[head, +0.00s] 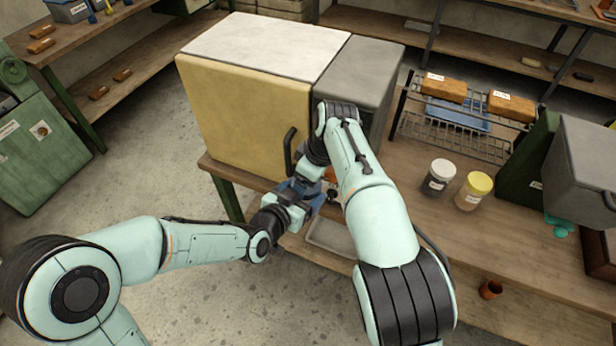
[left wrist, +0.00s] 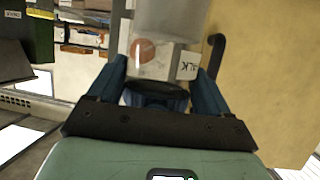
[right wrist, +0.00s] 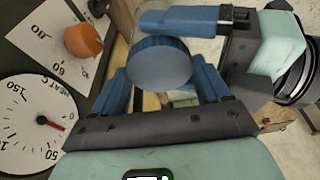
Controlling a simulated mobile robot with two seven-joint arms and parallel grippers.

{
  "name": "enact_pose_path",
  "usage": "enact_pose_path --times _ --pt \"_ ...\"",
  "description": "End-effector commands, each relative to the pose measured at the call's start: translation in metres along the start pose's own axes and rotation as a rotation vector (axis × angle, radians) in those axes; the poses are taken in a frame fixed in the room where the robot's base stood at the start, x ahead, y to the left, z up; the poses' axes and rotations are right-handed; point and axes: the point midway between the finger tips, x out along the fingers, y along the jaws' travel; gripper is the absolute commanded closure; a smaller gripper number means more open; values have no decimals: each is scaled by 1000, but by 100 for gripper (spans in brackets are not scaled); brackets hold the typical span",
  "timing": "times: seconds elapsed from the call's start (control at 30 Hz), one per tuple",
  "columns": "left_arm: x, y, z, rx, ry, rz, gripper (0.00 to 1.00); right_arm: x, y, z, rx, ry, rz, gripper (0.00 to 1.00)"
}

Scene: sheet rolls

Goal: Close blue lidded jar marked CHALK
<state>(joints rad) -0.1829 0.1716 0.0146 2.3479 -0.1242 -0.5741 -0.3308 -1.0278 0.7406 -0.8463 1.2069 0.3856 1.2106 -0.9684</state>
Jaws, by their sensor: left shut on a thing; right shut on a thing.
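The jar (left wrist: 168,40) is a clear container with a white label reading "ALK" at its visible end. My left gripper (left wrist: 162,72) is shut on it, one blue finger on each side. In the head view my left gripper (head: 297,196) is in front of the cream oven's lower right. The blue lid (right wrist: 158,62) is a round disc with a ridged side. My right gripper (right wrist: 160,78) is shut on it, close to the left gripper. The lid hides the jar in the right wrist view, so I cannot tell whether they touch.
The cream oven (head: 240,105) with a dark handle (head: 290,152) stands close behind the grippers. Its dial (right wrist: 35,122) and orange knob (right wrist: 83,40) are near my right gripper. A white-lidded jar (head: 438,177) and a yellow-lidded jar (head: 474,190) stand on the bench at right.

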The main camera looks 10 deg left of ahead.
Motion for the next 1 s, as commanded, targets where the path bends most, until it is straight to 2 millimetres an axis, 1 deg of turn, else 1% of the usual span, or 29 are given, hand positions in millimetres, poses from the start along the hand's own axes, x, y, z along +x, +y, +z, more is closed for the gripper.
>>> enact_pose_path --times 0.23,0.27,0.3,0.33,0.8,0.87,1.0 --pt "0 0 0 0 0 1 100 -1 2 0 3 1 5 61" --pt "0 0 0 0 0 1 100 -1 2 0 2 1 5 15" --pt "0 0 0 0 0 1 100 -1 2 0 2 1 5 2" --pt "0 0 0 0 0 1 100 -1 1 0 1 1 4 0" --pt "0 -1 -1 -2 3 -2 100 0 -2 -1 -4 0 -5 0" --pt "0 -1 -1 -2 3 -2 100 -4 -2 -2 -6 1 -5 0" --pt "0 -1 -1 -2 1 -2 100 -22 -3 -8 -7 5 -5 0"
